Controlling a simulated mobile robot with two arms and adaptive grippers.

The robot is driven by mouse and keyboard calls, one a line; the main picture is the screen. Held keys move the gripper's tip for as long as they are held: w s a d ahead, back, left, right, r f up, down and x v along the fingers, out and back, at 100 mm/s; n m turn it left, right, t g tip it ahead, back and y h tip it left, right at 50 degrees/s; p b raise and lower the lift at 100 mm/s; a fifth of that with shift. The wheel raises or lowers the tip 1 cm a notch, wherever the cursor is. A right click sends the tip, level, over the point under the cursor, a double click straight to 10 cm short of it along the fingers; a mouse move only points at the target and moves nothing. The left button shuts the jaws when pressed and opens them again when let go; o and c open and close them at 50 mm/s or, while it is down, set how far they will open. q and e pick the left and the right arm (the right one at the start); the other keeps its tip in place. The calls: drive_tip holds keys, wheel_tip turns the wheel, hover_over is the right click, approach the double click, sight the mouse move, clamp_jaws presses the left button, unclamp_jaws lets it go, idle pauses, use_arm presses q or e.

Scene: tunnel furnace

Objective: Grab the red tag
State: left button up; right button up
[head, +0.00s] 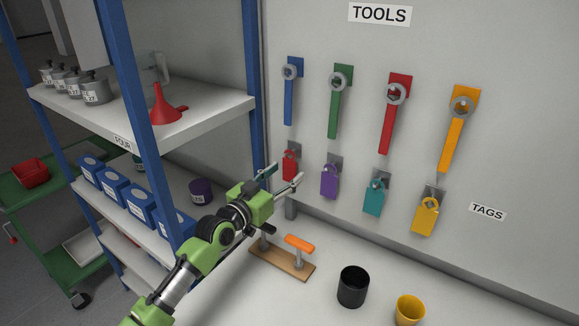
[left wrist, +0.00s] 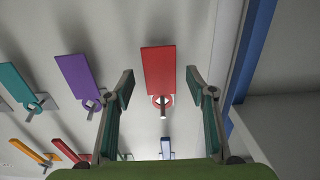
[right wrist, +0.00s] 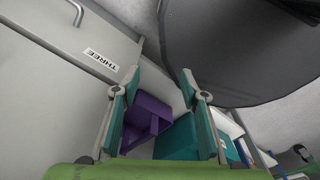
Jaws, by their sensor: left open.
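The red tag (head: 290,165) hangs on a wall hook, leftmost in the row of tags. In the left wrist view the red tag (left wrist: 158,68) shows ahead, between the two fingers. My left gripper (head: 286,177) is open and empty, its fingertips close to the tag's lower part. I cannot tell whether they touch it. The left gripper (left wrist: 160,84) also shows in its own wrist view, fingers wide apart. My right gripper (right wrist: 161,82) is open with nothing held; it is outside the head view.
Purple (head: 330,182), teal (head: 374,198) and yellow (head: 426,215) tags hang to the right. Several wrenches hang above. A blue-posted shelf (head: 213,104) stands left. A wooden stand (head: 281,262), black cup (head: 353,287) and yellow cup (head: 409,310) are on the counter below.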

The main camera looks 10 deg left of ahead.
use_arm(q)
drive_tip(key=shift+w+d, duration=0.25)
drive_tip(key=shift+w, duration=0.3)
drive_tip(key=c, duration=0.9)
use_arm(e)
drive_tip(key=shift+s+d+r, duration=0.1)
drive_tip(key=shift+s+d, duration=0.05)
drive_tip(key=shift+s, duration=0.1)
use_arm(q)
drive_tip(key=shift+r, duration=0.15)
use_arm(e)
drive_tip(key=shift+s+a+r, duration=0.1)
drive_tip(key=shift+a+r, duration=0.05)
drive_tip(key=shift+a, duration=0.05)
